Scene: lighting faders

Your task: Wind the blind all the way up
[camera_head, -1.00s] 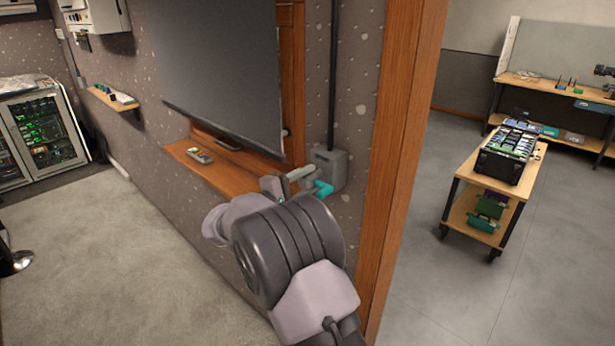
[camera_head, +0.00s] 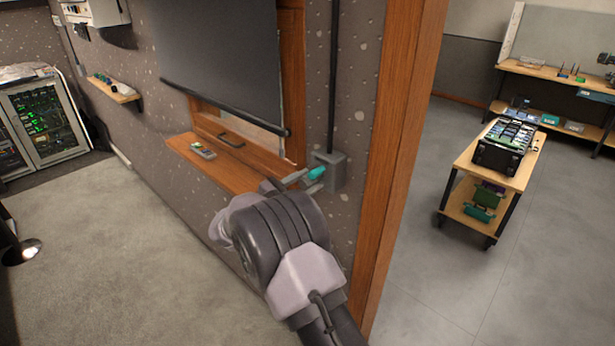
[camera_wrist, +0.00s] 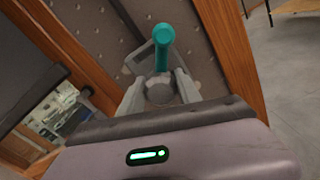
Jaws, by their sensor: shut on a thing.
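The dark grey blind (camera_head: 220,55) hangs over the wood-framed window, its bottom bar (camera_head: 235,108) above the sill with an uncovered strip of window below it. A grey winder box (camera_head: 334,170) is on the wall to the right. Its crank has a teal handle (camera_head: 316,173), which also shows upright in the wrist view (camera_wrist: 163,45). My gripper (camera_head: 306,181) is at the crank. In the wrist view, the two fingers (camera_wrist: 160,88) are shut on the crank's rounded grey part, below the teal handle. My wrist hides part of the crank in the head view.
The wooden sill (camera_head: 225,170) below the blind holds a small remote-like device (camera_head: 203,151). A wooden post (camera_head: 400,150) stands right of the winder. A wooden trolley (camera_head: 490,165) is beyond it. The carpet at left (camera_head: 110,260) is mostly clear.

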